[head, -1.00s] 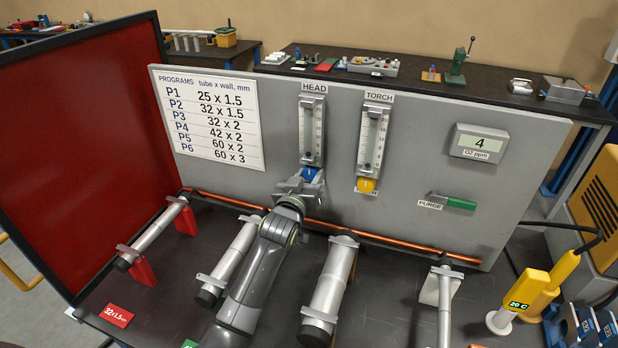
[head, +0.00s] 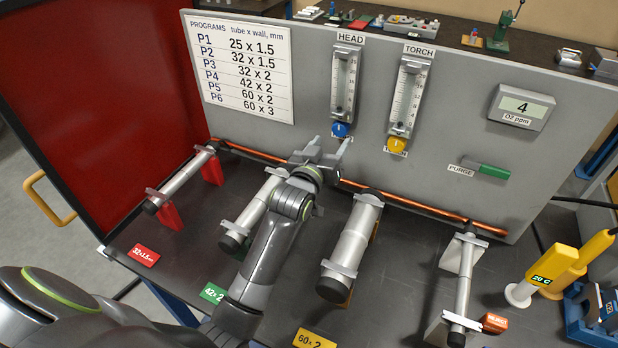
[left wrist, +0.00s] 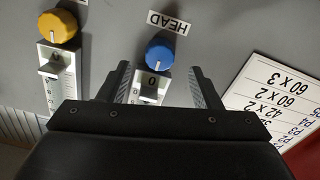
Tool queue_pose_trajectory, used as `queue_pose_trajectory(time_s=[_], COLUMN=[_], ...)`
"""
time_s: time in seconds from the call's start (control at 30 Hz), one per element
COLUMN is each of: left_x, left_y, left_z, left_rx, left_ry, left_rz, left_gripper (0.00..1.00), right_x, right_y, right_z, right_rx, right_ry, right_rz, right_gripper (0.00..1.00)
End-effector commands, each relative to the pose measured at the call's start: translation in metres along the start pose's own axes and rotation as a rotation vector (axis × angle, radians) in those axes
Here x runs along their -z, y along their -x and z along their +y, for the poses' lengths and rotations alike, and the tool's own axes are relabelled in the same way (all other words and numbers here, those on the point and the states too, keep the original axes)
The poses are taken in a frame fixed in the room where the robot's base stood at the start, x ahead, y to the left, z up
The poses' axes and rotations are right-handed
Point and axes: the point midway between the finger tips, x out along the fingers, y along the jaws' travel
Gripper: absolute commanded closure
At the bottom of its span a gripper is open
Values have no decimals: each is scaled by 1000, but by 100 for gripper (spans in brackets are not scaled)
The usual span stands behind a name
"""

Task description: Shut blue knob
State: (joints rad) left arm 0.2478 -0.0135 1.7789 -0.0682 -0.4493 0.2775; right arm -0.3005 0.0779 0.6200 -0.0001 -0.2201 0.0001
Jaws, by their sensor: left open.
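The blue knob (head: 340,130) is on the grey panel at the foot of the HEAD flow tube (head: 344,85). In the left wrist view the blue knob (left wrist: 159,57) shows upside down, near a "0" label, with the HEAD label beyond it. My left gripper (head: 330,147) is open and empty, just below and in front of the knob. In the left wrist view its fingers (left wrist: 158,86) are spread to either side, with the knob ahead of their tips and apart from them. The knob's exact turn angle is hard to read. My right gripper is not in view.
A yellow knob (head: 396,145) sits close to the right under the TORCH tube (head: 408,95). A copper pipe (head: 390,200) runs along the panel's foot. Metal tube stands (head: 352,243) flank my left arm. A green PURGE handle (head: 487,170) is at the right.

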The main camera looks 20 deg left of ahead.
Motion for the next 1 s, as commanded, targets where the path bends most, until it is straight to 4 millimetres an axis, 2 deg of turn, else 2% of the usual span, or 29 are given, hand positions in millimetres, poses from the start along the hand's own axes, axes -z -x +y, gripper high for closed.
queue_pose_trajectory(time_s=[0.4, 0.6, 0.8, 1.0], left_x=[-3, -2, -1, 0], left_y=[73, 101, 115, 117], left_z=[-1, 0, 0, 0], left_rx=[1, 1, 0, 0], left_ry=[2, 2, 0, 0], left_rz=[1, -1, 0, 0], left_gripper=[42, 42, 42, 42], right_x=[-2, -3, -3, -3], right_y=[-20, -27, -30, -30], right_z=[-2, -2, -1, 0], right_rx=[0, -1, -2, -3], right_ry=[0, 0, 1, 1], right_rz=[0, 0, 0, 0], right_gripper=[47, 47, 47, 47])
